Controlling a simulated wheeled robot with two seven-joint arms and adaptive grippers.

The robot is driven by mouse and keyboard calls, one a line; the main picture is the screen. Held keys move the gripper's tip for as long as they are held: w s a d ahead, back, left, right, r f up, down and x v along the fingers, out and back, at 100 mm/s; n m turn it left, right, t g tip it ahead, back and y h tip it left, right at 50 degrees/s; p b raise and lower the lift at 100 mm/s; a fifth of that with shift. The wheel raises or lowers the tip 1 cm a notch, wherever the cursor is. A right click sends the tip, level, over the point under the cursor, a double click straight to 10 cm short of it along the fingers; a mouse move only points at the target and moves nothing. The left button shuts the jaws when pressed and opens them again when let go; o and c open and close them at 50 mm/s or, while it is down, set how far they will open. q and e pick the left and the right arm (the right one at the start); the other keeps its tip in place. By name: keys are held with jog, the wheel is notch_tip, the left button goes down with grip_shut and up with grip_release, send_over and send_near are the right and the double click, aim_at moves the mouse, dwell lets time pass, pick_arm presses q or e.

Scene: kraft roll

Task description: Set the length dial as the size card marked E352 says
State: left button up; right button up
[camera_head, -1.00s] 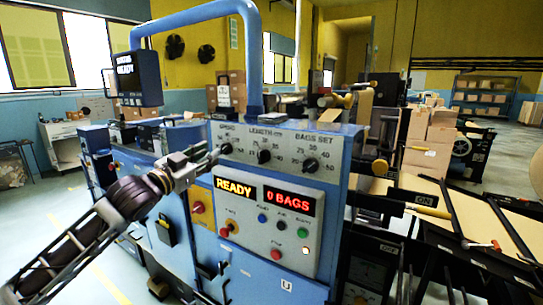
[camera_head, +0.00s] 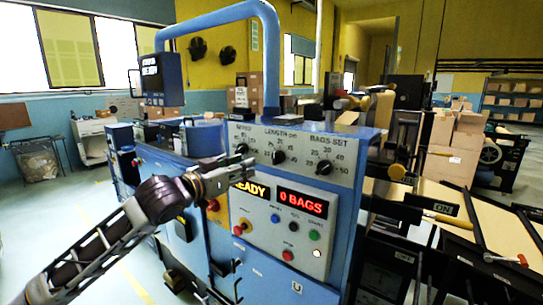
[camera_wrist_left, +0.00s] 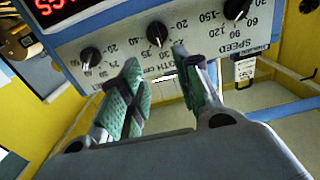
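The length dial (camera_head: 278,157) is a black knob in the middle of the blue machine's upper panel, under the word LENGTH. It also shows in the left wrist view (camera_wrist_left: 157,33), where the panel appears upside down; its exact setting is hard to read. My left gripper (camera_head: 250,165) is in front of the panel, just left of and below this dial. In the left wrist view its fingers (camera_wrist_left: 160,92) are apart and empty, with the dial beyond their tips. A pale card (camera_head: 241,96) stands on top of the machine; its print is unreadable. My right gripper is not in view.
The speed dial (camera_wrist_left: 237,8) and bags-set dial (camera_head: 324,167) flank the length dial. Below are a lit display reading 0 BAGS (camera_head: 302,202) and several coloured buttons. A blue pipe (camera_head: 271,60) arches above. Cardboard boxes (camera_head: 456,140) stand at the right.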

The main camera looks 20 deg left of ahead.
pick_arm(q)
jog(key=shift+d, duration=0.1)
dwell(0.3)
jog(key=shift+w, duration=0.2)
jog(key=p, duration=0.2)
send_near(274, 154)
jog(key=shift+w, duration=0.85)
jog(key=shift+d+p+x, duration=0.2)
jog(key=shift+p+x, duration=0.9)
jog(key=shift+x, duration=2.4)
jog(key=shift+s, duration=0.1)
grip_shut()
